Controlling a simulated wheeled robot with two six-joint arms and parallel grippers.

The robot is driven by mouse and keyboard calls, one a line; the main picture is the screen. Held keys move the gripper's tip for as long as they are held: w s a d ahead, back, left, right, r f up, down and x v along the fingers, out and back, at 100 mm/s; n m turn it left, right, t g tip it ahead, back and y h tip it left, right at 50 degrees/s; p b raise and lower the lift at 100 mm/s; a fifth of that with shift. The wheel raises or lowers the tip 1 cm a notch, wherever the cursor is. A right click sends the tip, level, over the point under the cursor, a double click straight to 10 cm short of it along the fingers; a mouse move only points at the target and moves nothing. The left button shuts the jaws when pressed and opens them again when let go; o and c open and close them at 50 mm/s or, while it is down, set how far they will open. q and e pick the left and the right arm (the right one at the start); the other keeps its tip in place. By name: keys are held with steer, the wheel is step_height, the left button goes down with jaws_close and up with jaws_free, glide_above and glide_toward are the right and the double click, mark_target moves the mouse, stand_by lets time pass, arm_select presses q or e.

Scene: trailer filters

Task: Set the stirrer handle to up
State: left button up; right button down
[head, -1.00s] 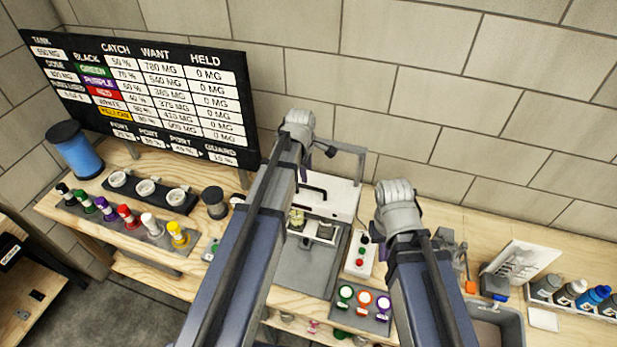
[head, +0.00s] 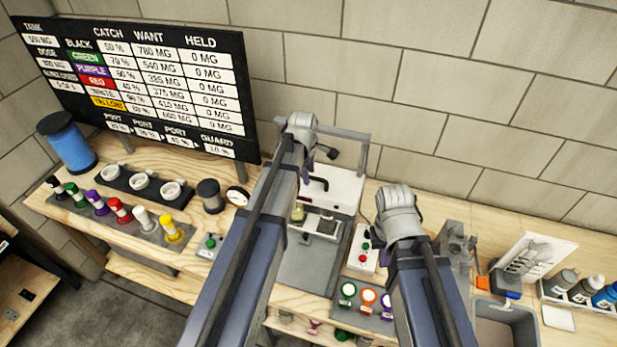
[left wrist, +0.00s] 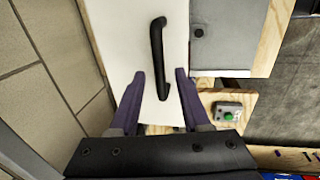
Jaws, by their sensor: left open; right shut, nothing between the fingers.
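A black bar handle (left wrist: 156,55) is fixed on a white panel (left wrist: 115,20) in the left wrist view. In the head view the handle (head: 320,184) shows on top of the white machine (head: 343,187), partly behind my left arm. My left gripper (left wrist: 159,74) is open, with purple fingers. The handle's near end appears between the two fingertips, with a gap on each side; I cannot tell the height between them. In the head view only a bit of purple finger (head: 305,175) shows past the arm.
A grey frame with a dark knob (head: 332,153) rises behind the machine. A green-button box (head: 209,246) is nearby.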

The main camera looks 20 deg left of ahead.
arm_select(q)
jaws_close()
stand_by(0.3)
stand_by(1.1)
